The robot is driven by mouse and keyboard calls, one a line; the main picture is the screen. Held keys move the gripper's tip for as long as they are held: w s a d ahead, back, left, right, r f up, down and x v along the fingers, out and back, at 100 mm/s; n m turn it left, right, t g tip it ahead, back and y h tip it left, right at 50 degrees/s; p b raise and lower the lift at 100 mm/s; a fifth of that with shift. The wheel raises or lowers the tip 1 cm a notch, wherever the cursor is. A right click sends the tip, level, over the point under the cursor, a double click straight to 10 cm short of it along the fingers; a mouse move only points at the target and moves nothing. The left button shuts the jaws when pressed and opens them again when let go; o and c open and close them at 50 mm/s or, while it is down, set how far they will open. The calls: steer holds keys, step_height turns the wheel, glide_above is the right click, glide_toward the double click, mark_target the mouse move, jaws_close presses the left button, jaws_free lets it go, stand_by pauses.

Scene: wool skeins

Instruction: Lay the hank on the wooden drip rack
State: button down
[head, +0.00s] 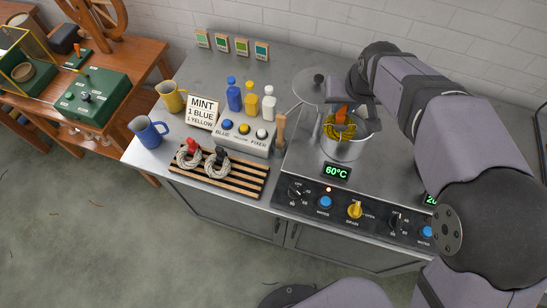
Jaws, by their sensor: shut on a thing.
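A yellow hank (341,132) with an orange top piece hangs at the steel pot (346,151), within or just over its mouth; I cannot tell how deep it sits. My gripper (345,104) is over the pot, shut on the orange top of the hank. The fingertips are partly hidden by my arm.
A display (336,171) reads 60°C by the pot, above a knob panel (353,210). A wooden-handled tool (280,131) stands between rack and pot. Dye buttons (243,136), bottles (251,101), a MINT sign (201,112) and blue (148,134) and yellow jugs (171,97) stand behind or left.

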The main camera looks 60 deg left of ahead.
steer(key=s+a+n+g, duration=0.15)
steer(key=s+a, duration=0.25)
steer(key=s, duration=0.4)
steer(key=s+a+n, duration=0.2)
steer(key=s+a, duration=0.2)
steer(key=s, duration=0.3)
steer(key=n+b, duration=0.2)
steer(key=b, duration=0.2)
glide_above(248, 179)
steer(key=a, duration=0.3)
step_height(248, 179, down, 8)
steer(key=shift+g, duration=0.25)
steer(key=shift+w+a+f+p, duration=0.1)
steer(key=shift+f+p, duration=0.85)
steer(key=shift+f, duration=1.3)
steer(key=shift+w+a+f+p, duration=0.1)
steer(key=shift+f+p, duration=0.85)
steer(key=shift+f, duration=1.3)
steer(key=shift+f+y, duration=0.3)
steer(key=shift+f, duration=0.25)
steer(key=shift+f, duration=0.1)
steer(key=shift+f, duration=0.15)
steer(key=c, duration=1.6)
jaws_free()
